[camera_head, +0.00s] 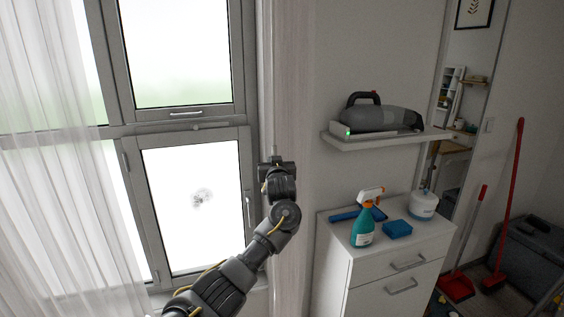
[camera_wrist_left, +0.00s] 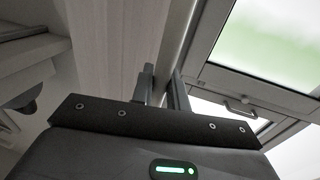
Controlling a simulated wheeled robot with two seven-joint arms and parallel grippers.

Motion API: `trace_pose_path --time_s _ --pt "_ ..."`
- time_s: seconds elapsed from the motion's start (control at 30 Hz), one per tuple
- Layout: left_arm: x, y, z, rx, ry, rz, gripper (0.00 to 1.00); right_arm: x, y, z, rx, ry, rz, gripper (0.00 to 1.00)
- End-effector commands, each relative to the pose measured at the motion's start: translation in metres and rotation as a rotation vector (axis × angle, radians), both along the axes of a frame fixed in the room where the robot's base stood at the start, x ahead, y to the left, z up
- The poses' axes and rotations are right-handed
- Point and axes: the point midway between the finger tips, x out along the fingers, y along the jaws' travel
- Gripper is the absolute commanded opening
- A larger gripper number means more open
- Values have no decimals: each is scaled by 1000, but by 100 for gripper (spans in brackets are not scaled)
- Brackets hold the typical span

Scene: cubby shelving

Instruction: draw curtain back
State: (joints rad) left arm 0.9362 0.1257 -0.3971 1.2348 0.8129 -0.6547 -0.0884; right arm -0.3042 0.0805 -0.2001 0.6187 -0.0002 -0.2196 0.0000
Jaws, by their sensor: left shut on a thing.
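A sheer white curtain (camera_head: 50,190) hangs in folds over the left part of the window in the head view. Its right edge slants down across the lower left panes, well to the left of my left gripper. My left gripper (camera_head: 276,160) is at the right side of the window frame, beside a pale upright strip (camera_head: 290,90). In the left wrist view its two fingers (camera_wrist_left: 162,88) are close together against a pale surface (camera_wrist_left: 110,40). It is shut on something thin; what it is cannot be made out. My right gripper is not in view.
The grey-framed window (camera_head: 190,122) has a handle near my left arm. To the right, a wall shelf (camera_head: 385,137) holds a handheld vacuum (camera_head: 380,117).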

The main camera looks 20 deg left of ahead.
Motion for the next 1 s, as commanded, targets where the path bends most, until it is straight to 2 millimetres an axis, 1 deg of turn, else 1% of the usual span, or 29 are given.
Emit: trace_pose_path --time_s 0.2,0.5,0.53,0.67,0.7,1.0 --pt "1 6 0 0 0 17 0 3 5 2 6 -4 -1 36" --pt "1 6 0 -1 -1 16 0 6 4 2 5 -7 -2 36" --pt "1 5 0 -1 -1 15 17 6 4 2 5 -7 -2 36" --pt "2 5 0 -1 -1 15 34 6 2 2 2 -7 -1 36" --pt "2 5 0 -1 -1 15 36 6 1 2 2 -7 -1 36" --pt "-1 3 0 0 -1 14 36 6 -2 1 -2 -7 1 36"
